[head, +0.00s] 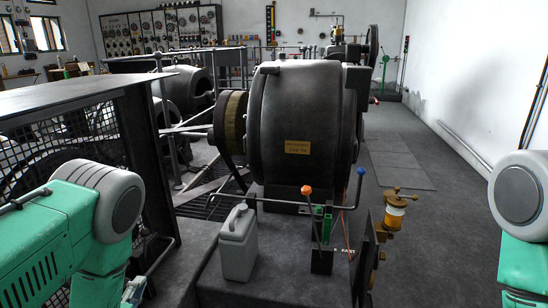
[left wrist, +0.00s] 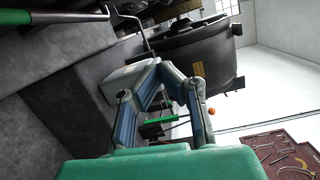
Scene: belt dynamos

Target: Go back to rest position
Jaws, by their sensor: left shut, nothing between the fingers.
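My left arm comes in at the lower left of the head view, with its gripper mostly hidden low behind the forearm. In the left wrist view my left gripper (left wrist: 159,66) is shut, its two fingers meeting at the tips with nothing between them. A pale grey jerrycan (head: 238,243) stands on the plinth to the right of the left arm; it also shows behind the fingers in the left wrist view (left wrist: 122,80). My right arm shows at the right edge of the head view; its gripper is out of the picture.
A large black dynamo (head: 305,110) stands in the middle. Before it are an orange-knobbed lever (head: 307,190), a blue-knobbed lever (head: 361,171) and a brass oiler (head: 396,212). A mesh-sided cabinet (head: 140,140) stands at left. The floor (head: 440,220) at right is clear.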

